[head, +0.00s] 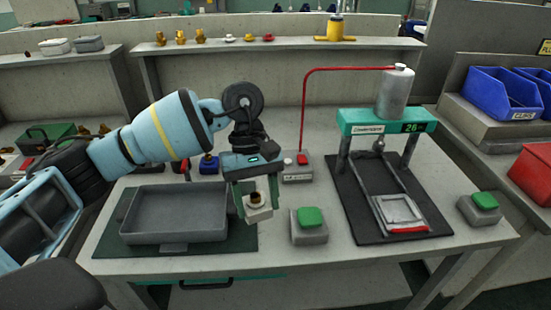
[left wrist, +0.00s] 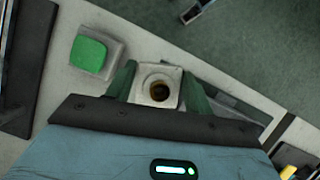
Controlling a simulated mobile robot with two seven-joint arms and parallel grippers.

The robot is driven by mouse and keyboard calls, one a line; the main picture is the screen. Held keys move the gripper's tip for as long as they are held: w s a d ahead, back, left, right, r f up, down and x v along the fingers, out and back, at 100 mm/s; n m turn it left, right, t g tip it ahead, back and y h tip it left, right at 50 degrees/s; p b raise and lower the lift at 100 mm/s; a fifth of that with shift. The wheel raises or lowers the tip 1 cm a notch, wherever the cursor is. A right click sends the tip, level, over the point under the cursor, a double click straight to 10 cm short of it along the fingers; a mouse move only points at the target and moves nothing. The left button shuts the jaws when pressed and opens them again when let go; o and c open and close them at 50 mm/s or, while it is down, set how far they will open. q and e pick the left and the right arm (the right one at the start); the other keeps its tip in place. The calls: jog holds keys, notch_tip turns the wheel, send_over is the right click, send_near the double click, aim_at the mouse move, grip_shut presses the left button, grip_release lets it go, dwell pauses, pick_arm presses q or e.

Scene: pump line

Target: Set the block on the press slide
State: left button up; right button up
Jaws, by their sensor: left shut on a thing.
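My left gripper (head: 256,200) is shut on a pale block (head: 259,214) with a dark, brass-rimmed hole in its top. It holds the block above the table between the grey tray and a green button. In the left wrist view the block (left wrist: 157,86) sits between the two green fingers. The press (head: 387,123) stands to the right, with a teal head and a display reading 28. Its slide (head: 400,211), a light framed plate with a red front edge, lies on a dark mat and looks empty. My right gripper is not in view.
A grey tray (head: 174,214) lies on a green mat at left. Green buttons on grey boxes stand left (head: 310,219) and right (head: 485,201) of the press. A red pipe (head: 304,110) rises behind. Blue bins (head: 502,92) stand at far right.

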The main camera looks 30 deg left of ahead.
pick_arm(q)
jog(key=shift+s+d+f+m+g+y+b, duration=0.25)
jog(key=shift+s+f+m+y, duration=0.35)
jog(key=shift+m, duration=0.9)
jog(key=shift+s+d+f+m+g+y+b, duration=0.2)
jog(key=shift+s+f+m+y+b, duration=0.35)
jog(key=shift+m, duration=0.95)
jog(key=shift+s+d+f+m+g+y+b, duration=0.15)
jog(key=shift+s+d+f+m+y, duration=0.45)
jog(key=shift+m, duration=0.9)
